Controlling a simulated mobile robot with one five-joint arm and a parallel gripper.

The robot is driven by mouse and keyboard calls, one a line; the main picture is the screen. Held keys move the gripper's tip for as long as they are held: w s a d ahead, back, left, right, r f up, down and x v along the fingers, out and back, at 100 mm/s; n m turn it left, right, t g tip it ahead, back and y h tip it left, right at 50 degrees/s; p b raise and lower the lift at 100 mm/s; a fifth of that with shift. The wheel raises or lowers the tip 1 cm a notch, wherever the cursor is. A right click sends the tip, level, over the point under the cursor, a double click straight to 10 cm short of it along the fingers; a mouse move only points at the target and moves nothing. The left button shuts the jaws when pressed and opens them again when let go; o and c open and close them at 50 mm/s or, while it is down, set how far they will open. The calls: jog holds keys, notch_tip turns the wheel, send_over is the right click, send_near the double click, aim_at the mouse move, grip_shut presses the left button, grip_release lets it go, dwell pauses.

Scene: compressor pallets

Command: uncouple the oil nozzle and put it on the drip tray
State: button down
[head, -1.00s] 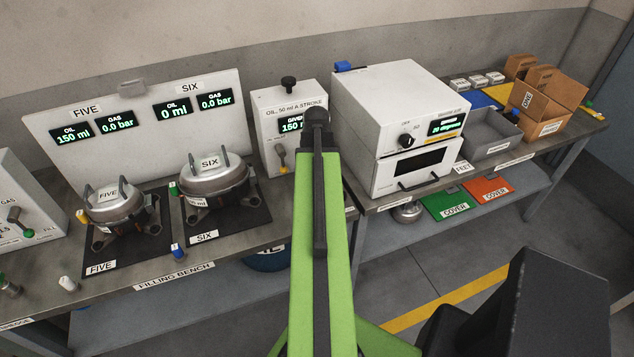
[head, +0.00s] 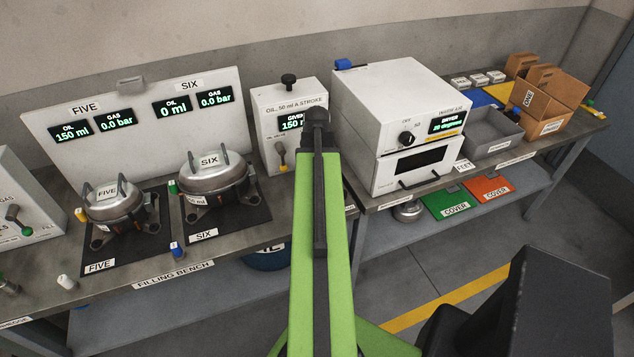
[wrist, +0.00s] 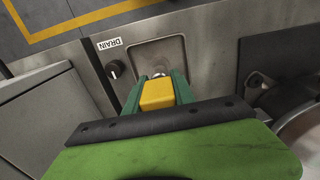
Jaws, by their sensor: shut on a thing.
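In the wrist view my gripper (wrist: 158,84) has its two green fingers shut on a yellow block, the oil nozzle (wrist: 157,96). A pale metal tip shows at the far end of the nozzle, over the near edge of a shallow square metal tray (wrist: 172,50). I take this for the drip tray. I cannot tell whether the nozzle touches it. In the head view my green arm reaches toward the bench; the gripper and held nozzle do not show there. Compressors FIVE (head: 113,205) and SIX (head: 212,180) stand on dark mats on the filling bench.
A black knob (wrist: 115,68) and a DRAIN label (wrist: 109,44) sit left of the tray. The oil box (head: 265,125) stands right of compressor SIX, with a white dryer (head: 385,90) beyond it. A grey bin (head: 490,150) and cartons (head: 550,100) stand farther right.

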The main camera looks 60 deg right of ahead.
jog(key=shift+f+b, duration=1.05)
jog(key=shift+f, duration=0.05)
jog(key=c, duration=1)
grip_release()
jog(key=shift+o, duration=0.2)
jog(key=shift+r, duration=0.1)
notch_tip(320, 180, up, 18)
jog(key=p, duration=1.7)
jog(key=shift+f+p, duration=0.25)
jog(key=shift+p, duration=0.1)
jog(key=shift+f, duration=0.1)
